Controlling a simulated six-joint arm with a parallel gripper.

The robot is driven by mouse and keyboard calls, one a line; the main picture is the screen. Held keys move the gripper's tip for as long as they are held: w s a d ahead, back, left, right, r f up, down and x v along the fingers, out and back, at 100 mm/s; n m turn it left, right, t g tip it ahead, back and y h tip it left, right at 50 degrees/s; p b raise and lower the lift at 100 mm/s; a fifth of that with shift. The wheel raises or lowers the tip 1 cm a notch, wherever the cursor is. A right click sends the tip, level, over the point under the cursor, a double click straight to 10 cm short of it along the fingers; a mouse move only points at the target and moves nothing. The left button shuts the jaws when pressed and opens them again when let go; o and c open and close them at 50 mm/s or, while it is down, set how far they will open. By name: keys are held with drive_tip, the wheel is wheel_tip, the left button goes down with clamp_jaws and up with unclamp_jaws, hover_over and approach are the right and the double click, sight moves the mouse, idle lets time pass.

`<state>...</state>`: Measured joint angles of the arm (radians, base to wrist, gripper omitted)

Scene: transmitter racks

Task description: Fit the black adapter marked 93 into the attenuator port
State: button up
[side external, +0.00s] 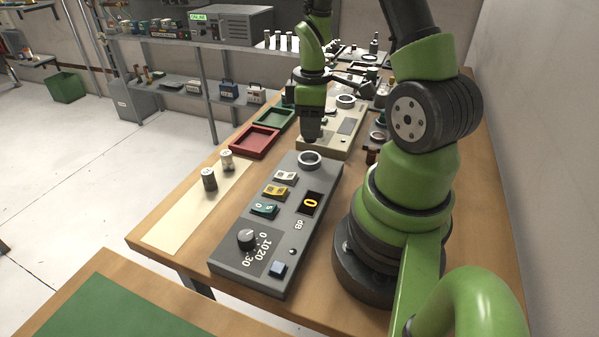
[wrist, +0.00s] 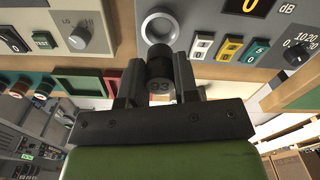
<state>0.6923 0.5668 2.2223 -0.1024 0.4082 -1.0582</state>
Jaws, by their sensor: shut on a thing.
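The black adapter marked 93 (wrist: 160,86) is held between the two fingers of my gripper (wrist: 160,72) in the wrist view, its number facing the camera. The grey attenuator (side external: 240,232) lies on the bench, with a dial, coloured switches and a "0" dB display. Its port (side external: 310,158) is a light ring at the far end, and shows in the wrist view (wrist: 160,27) just beyond the adapter's far end. In the side view my gripper (side external: 312,138) points down just behind the port; the adapter is hard to make out there. Contact between adapter and port cannot be told.
Two small cylinders, one dark (side external: 209,180) and one pale (side external: 227,161), stand on a cream mat (side external: 172,232). A red tray (side external: 255,142) and a green tray (side external: 275,118) lie left of my gripper. A beige unit (side external: 345,128) stands close behind the attenuator.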

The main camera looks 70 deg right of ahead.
drive_tip(key=shift+f, duration=3)
drive_tip(key=shift+w+f, duration=0.1)
drive_tip(key=shift+f, duration=0.5)
drive_tip(key=o, duration=0.8)
drive_tip(key=shift+o, duration=0.7)
drive_tip(key=shift+d+r, duration=0.1)
drive_tip(key=shift+r, duration=0.45)
wheel_tip(320, 180, up, 12)
drive_tip(key=shift+r, duration=0.1)
drive_tip(key=s+a+r+m+t+y, duration=0.1)
drive_tip(key=s+a+r+m+t, duration=0.1)
drive_tip(key=a+r, duration=0.5)
drive_tip(key=s+a+r+m+t+y, duration=0.1)
drive_tip(key=s+a+r+m+t, duration=0.2)
drive_tip(key=a, duration=0.9)
wheel_tip(320, 180, up, 4)
drive_tip(key=shift+s+r+m+t, duration=0.15)
drive_tip(key=shift+m+t, duration=0.85)
drive_tip(key=shift+t, duration=0.1)
